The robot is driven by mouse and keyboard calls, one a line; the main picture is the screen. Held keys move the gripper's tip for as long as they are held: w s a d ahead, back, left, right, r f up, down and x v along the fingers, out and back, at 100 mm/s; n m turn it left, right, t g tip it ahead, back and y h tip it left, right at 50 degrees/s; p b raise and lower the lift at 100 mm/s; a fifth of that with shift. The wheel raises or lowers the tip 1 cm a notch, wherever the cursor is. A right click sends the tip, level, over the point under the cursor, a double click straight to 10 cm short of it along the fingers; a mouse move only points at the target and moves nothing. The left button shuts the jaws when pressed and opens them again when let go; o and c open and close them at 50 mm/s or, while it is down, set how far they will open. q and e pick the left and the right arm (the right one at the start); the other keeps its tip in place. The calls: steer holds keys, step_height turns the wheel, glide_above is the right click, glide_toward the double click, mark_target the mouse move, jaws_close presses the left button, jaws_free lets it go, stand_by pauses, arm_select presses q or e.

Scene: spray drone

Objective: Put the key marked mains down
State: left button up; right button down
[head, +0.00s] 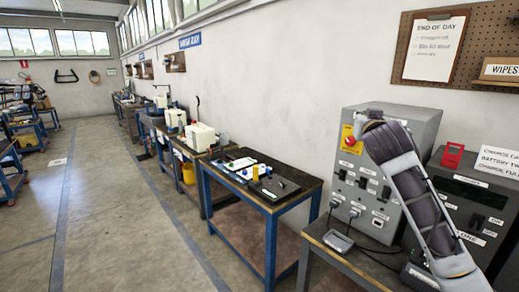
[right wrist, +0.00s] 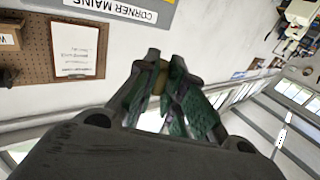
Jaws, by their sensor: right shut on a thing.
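My right gripper (head: 364,118) is raised in front of the upper part of a grey control box (head: 408,120), partly hiding it. In the right wrist view, the right gripper (right wrist: 160,66) is shut, with a small brownish piece (right wrist: 160,80) between its fingers. I cannot tell whether that piece is the key. A label reading CORNER MAINS (right wrist: 112,9) shows upside down on the grey box. Several dark switches (head: 363,182) are on the box's front, under small labels too small to read. No key marked mains can be made out. My left gripper is out of view.
A dark unit with a red piece (head: 452,155) on top stands right of the box. Cables and a small grey box (head: 338,241) lie on the bench in front. A blue-legged bench (head: 262,208) with tools stands left. The aisle floor (head: 110,220) is clear.

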steer(key=s+a+f+n+y, duration=0.15)
steer(key=a+f, duration=0.25)
steer(key=f, duration=0.5)
steer(key=s+a+f+n+y, duration=0.1)
steer(key=s+a+f+y, duration=0.2)
steer(key=f, duration=0.6)
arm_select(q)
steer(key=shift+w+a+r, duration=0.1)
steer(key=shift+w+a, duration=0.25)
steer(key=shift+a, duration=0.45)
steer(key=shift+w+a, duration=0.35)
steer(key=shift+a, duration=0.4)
arm_select(e)
steer(key=s+f, duration=0.5)
steer(key=f, duration=0.6)
steer(key=s+a+f, duration=0.1)
steer(key=s+f, duration=0.4)
steer(key=f, duration=0.6)
steer(key=s+a+f, duration=0.1)
steer(key=s+f, duration=0.4)
steer(key=f, duration=0.6)
steer(key=shift+s+f+t, duration=0.15)
steer(key=shift+s+t, duration=0.15)
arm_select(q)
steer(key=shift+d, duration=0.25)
